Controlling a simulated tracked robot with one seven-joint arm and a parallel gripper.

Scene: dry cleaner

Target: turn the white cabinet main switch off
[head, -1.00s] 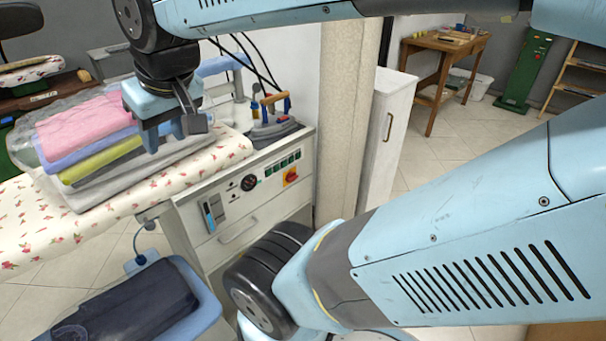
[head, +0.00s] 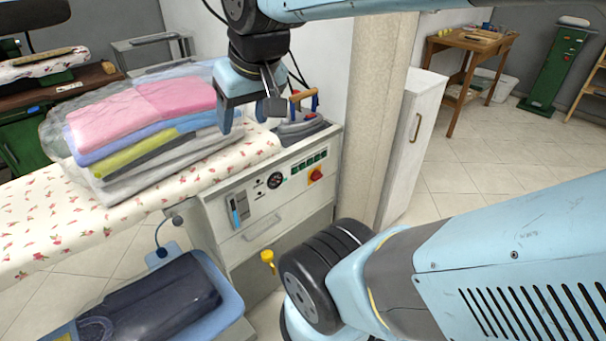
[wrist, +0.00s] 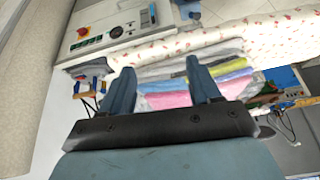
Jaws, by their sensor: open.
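The white cabinet (head: 255,215) stands under the end of the ironing board, with a control panel on its front. Its main switch, a red rotary knob (head: 315,174), is at the panel's right end, below a row of green buttons. In the wrist view the red knob (wrist: 84,31) shows at the upper left; its exact setting is too small to tell. My gripper (head: 247,112) is open and empty, above the board, left of and higher than the switch, apart from it. In the wrist view its two fingers (wrist: 160,66) are spread, with folded laundry beyond them.
A wrapped laundry stack (head: 150,120) lies on the floral board (head: 60,225) beside the gripper. An iron (head: 300,128) stands on the cabinet top. A yellow handle (head: 267,257) is low by the cabinet. A beige pillar (head: 375,120) rises to its right.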

